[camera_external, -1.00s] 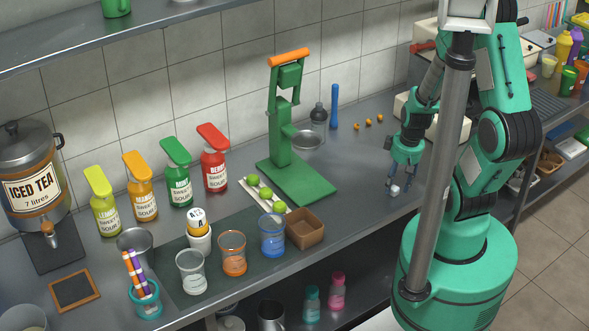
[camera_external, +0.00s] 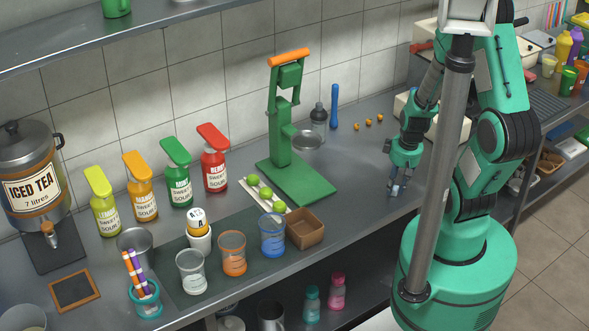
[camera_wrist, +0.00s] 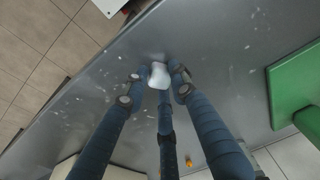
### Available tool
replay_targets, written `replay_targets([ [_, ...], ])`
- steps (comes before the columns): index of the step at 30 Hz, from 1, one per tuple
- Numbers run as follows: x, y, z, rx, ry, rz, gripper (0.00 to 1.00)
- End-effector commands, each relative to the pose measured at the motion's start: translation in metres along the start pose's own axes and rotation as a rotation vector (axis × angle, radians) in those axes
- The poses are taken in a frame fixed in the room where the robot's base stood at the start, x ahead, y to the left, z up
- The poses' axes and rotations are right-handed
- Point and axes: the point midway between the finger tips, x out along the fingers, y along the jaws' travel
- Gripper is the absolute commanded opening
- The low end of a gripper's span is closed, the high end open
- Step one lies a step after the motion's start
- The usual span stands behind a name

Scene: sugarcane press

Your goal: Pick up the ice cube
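The ice cube (camera_wrist: 159,73) is a small whitish block. In the wrist view it sits between the tips of my gripper (camera_wrist: 160,82), with dark blue fingers close against it on both sides and a third finger behind. In the external view my gripper (camera_external: 398,187) points down at the right end of the steel counter, its fingers drawn in around the cube. The cube is mostly hidden there. I cannot tell whether it still touches the counter.
The green press (camera_external: 283,140) stands left of my gripper on the counter (camera_external: 372,160). A brown box (camera_external: 305,229) is near the front edge. Small orange fruits (camera_external: 368,122) and a blue rod (camera_external: 334,106) are behind. Counter around my gripper is clear.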

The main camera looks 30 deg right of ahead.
Motion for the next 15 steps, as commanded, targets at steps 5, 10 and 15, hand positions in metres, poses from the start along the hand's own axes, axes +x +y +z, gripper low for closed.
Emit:
replay_targets([
  [5, 0.0004, -0.0003, 0.0007, 0.000, -0.001, -0.001, 0.12],
  [10, 0.0005, -0.0003, 0.0007, 0.000, -0.001, -0.001, 0.12],
  [15, -0.0006, -0.0003, 0.0005, 0.000, -0.001, -0.001, 0.12],
])
